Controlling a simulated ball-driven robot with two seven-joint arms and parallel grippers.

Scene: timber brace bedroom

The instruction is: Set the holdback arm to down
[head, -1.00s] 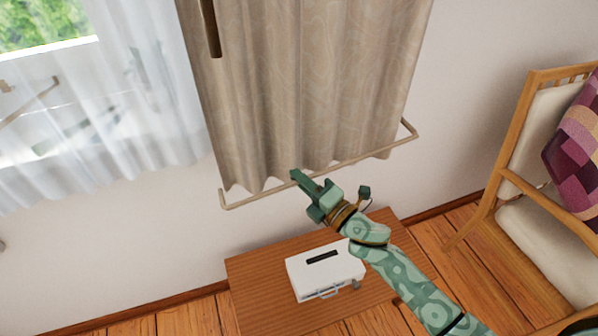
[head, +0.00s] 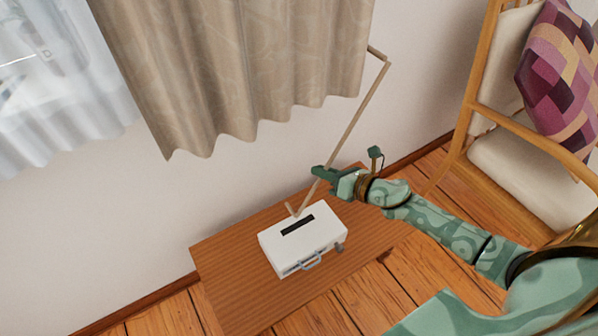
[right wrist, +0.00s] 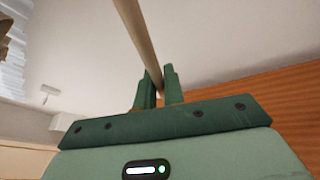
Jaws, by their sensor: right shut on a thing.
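The holdback arm (head: 350,127) is a thin beige bar fixed to the wall at its upper right end. It slants down to the left, and its lower hooked end is just behind the white box. My right gripper (head: 318,170) is shut on the bar near its lower part. In the right wrist view the bar (right wrist: 138,40) runs between the two green fingers (right wrist: 159,88). The beige curtain (head: 240,70) hangs free, with the bar below and beside it. My left gripper is not in view.
A white box (head: 303,240) with a dark slot and a lever stands on a wooden table (head: 225,275) below the bar. A wooden chair (head: 510,160) with a patchwork cushion (head: 560,75) is at the right. A sheer curtain (head: 60,80) hangs at the left.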

